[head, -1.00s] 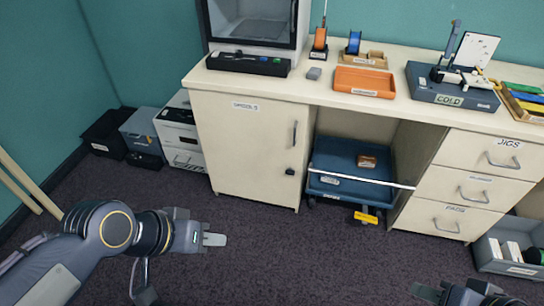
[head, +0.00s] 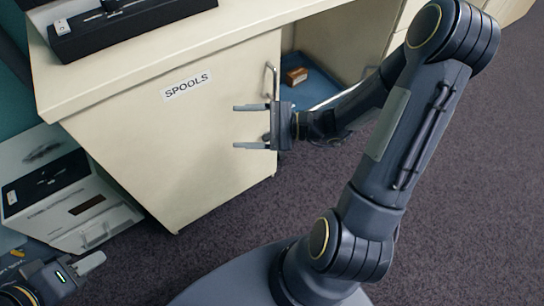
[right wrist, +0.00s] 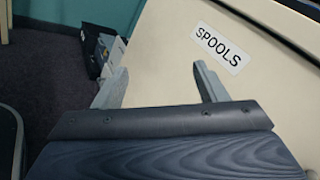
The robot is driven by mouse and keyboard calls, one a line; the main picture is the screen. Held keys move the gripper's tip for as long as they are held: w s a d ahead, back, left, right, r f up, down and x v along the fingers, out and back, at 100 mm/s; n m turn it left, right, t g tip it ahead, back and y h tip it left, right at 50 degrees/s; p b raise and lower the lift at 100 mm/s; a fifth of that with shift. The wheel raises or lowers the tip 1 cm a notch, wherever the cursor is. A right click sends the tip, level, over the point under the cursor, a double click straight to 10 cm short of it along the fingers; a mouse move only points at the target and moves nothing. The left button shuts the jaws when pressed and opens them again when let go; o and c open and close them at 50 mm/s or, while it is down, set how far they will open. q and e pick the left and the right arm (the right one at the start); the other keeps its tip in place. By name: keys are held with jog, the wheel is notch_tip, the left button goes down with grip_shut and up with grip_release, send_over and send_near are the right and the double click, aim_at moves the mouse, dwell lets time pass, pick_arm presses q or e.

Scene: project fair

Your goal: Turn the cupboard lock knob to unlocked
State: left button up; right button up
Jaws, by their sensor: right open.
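The cream cupboard door (head: 190,130) carries a "SPOOLS" label (head: 187,86) and a metal bar handle (head: 271,80). The small dark lock knob (head: 266,137) is below the handle, mostly hidden by my right gripper; its setting cannot be read. My right gripper (head: 237,127) is open, its fingers pointing left across the door's right side; contact cannot be told. In the right wrist view the open fingers (right wrist: 160,75) have nothing between them and the label (right wrist: 220,48) is beyond; the knob is not seen. My left gripper (head: 88,266) is low at the left, its jaw opening unclear.
A white printer-like box (head: 65,190) stands on the floor left of the cupboard. The counter (head: 150,45) overhangs the door. Dark carpet (head: 470,150) is clear at the right.

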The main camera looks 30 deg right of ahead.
jog(key=w+d+f+m+t+h+b, duration=0.3)
jog(key=d+f+m+t, duration=0.15)
jog(key=f, duration=0.35)
jog(key=w+d+f+m+t+h+b, duration=0.25)
jog(key=f+m, duration=0.25)
jog(key=f, duration=0.3)
jog(key=m+t+h+b, duration=0.2)
jog(key=m+h+b, duration=0.2)
jog(key=m+h, duration=0.45)
send_near(268, 137)
pick_arm(q)
notch_tip(268, 137, down, 15)
jog(key=b, duration=0.2)
jog(key=shift+r, duration=0.15)
pick_arm(e)
jog(key=w, duration=0.7)
jog(key=shift+w+a+f+h, duration=0.2)
jog(key=shift+w+f+h, duration=0.05)
jog(key=shift+h, duration=0.05)
pick_arm(q)
jog(key=shift+w+a, duration=0.1)
pick_arm(e)
jog(key=c, duration=1)
